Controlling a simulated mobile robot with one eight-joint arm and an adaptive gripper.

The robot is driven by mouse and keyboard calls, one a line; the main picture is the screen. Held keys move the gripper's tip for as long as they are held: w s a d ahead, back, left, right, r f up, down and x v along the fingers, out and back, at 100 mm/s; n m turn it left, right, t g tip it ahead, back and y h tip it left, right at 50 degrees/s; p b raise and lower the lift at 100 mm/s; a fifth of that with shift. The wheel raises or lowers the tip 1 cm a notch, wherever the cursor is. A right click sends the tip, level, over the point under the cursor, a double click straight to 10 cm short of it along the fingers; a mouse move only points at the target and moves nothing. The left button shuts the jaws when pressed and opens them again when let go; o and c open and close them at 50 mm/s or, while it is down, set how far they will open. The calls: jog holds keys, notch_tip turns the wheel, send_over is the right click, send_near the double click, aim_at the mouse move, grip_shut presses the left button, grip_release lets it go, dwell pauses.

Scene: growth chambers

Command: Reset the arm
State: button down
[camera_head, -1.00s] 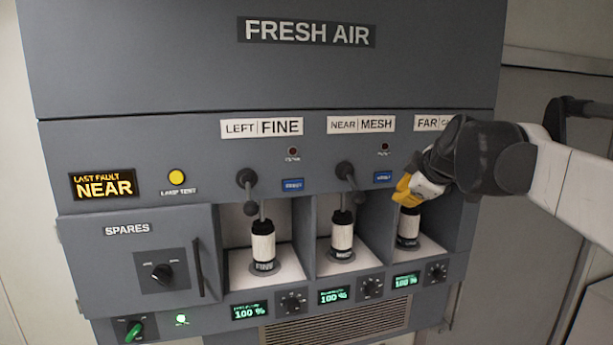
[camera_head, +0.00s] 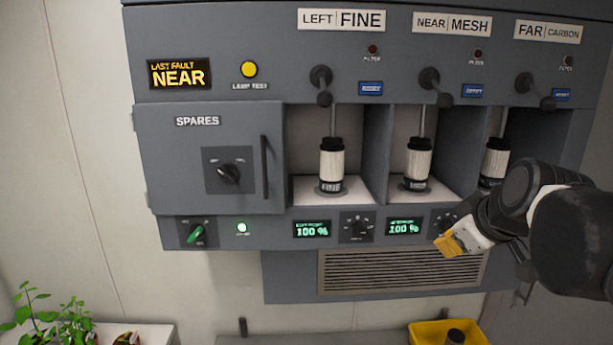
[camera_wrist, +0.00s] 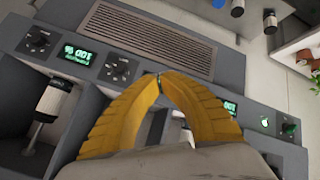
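My gripper (camera_head: 450,244) is at the right in the head view, in front of the lower edge of the fresh air panel (camera_head: 272,232). Its yellow fingers curve together and their tips meet in the wrist view (camera_wrist: 160,78), with nothing seen between them. My dark arm joints reach in from the right edge. They cover part of the far bay's lower area.
White-and-black filter cartridges stand upright in the left bay (camera_head: 331,162), near bay (camera_head: 417,161) and far bay (camera_head: 494,162). The spares door (camera_head: 212,180) is closed. Below are a vent grille (camera_head: 400,268), a yellow bin (camera_head: 424,335) and a green plant (camera_head: 50,318).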

jog(key=s+a+f+m+b, duration=0.2)
jog(key=s+f+b, duration=0.3)
jog(key=f, duration=0.8)
jog(key=s+a+f+m+g+b, duration=0.1)
jog(key=s+f+b, duration=0.4)
jog(key=f+b, duration=0.5)
jog(key=s+a+f+m+g+b, duration=0.1)
jog(key=s+a+f+m+b, duration=0.2)
jog(key=f, duration=1.5)
jog(key=s+a+b, duration=0.1)
jog(key=s+b, duration=0.2)
jog(key=b, duration=0.1)
jog(key=shift+a+f, duration=0.15)
jog(key=shift+a, duration=0.25)
